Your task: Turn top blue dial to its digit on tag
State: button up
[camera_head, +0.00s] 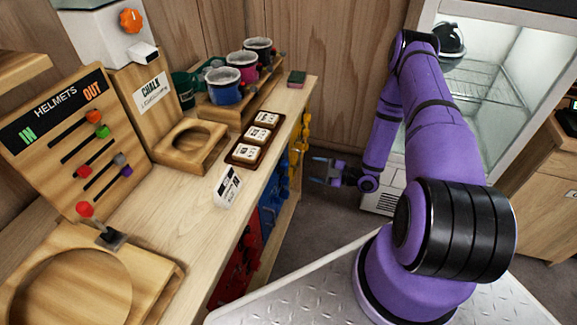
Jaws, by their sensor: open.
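On the front of the wooden bench hang a yellow panel (297,150), a blue panel (271,207) and a red panel (240,262), seen very edge-on. The blue panel has small raised parts, but I cannot make out its top dial or any digit. A white tag (228,186) with dark print stands on the bench edge above the blue and red panels; its print is too small to read. My gripper (317,171) is open and empty, its fingers pointing left toward the bench front. It is apart from the panels, to the right of the blue and yellow ones.
On the bench are a dark tray (247,152) with three white tiles, a ring-shaped wooden holder (191,146), several cups (223,85) and a helmets board (68,140) with sliders. A glass-fronted cabinet (480,75) stands behind my arm. Floor shows between bench and cabinet.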

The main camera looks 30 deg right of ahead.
aim_at(288, 166)
jog(key=x, duration=1)
jog(key=shift+s+a+f, duration=0.15)
jog(key=shift+s+a, duration=0.05)
jog(key=shift+a, duration=0.25)
jog(key=shift+c, duration=0.3)
jog(key=c, duration=0.9)
jog(key=shift+o, duration=0.2)
jog(key=shift+m, duration=0.3)
